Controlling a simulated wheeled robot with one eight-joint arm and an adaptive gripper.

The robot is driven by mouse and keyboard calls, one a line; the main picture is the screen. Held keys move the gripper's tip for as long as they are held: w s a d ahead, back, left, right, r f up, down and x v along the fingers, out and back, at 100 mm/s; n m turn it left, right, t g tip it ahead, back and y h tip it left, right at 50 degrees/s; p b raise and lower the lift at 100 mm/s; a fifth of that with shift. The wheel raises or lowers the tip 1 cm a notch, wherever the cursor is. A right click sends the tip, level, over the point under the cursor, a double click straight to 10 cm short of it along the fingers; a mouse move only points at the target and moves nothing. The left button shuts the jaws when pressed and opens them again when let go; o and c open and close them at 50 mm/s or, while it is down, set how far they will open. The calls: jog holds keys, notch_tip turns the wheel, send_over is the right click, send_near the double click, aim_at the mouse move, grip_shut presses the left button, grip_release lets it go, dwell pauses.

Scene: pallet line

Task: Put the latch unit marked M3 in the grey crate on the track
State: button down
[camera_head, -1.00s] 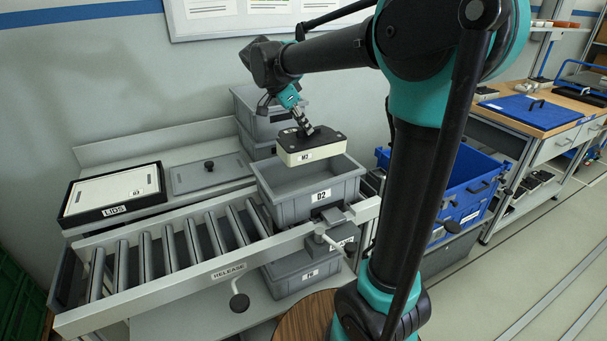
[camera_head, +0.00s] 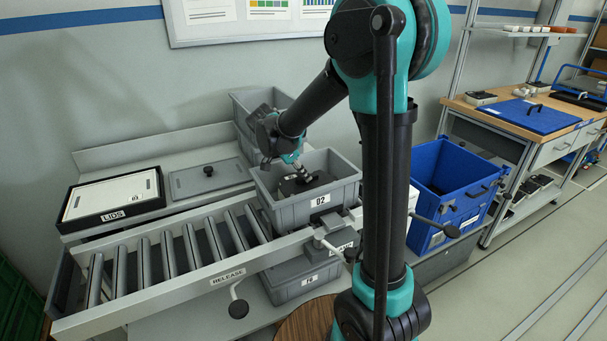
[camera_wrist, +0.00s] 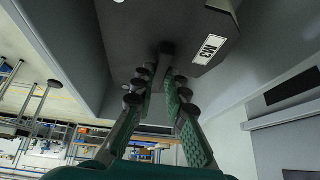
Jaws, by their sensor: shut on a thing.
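The latch unit (camera_head: 312,184), with a dark top, is down inside the grey crate (camera_head: 325,206), which carries the label D2 and sits on the roller track (camera_head: 160,262). Only its top shows above the front wall in the head view. My gripper (camera_head: 304,177) reaches into the crate from above and is shut on the latch unit. In the wrist view, the gripper (camera_wrist: 164,75) has its fingers closed on a small dark knob of the latch unit (camera_wrist: 135,40), whose white label reads M3. Whether the unit touches the crate floor is hidden.
A black-rimmed LIDS tray (camera_head: 112,213) and a grey lid (camera_head: 208,178) lie behind the track. A blue crate (camera_head: 450,190) stands right of my arm. Another grey crate (camera_head: 300,280) sits below the track. A RELEASE lever (camera_head: 238,308) hangs at the front.

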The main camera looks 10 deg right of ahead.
jog(key=shift+f, duration=0.25)
jog(key=shift+f, duration=0.3)
jog(key=c, duration=1.5)
grip_release()
jog(key=shift+c, duration=0.2)
jog(key=shift+r, duration=0.2)
jog(key=v, duration=1.2)
jog(key=shift+r, duration=0.4)
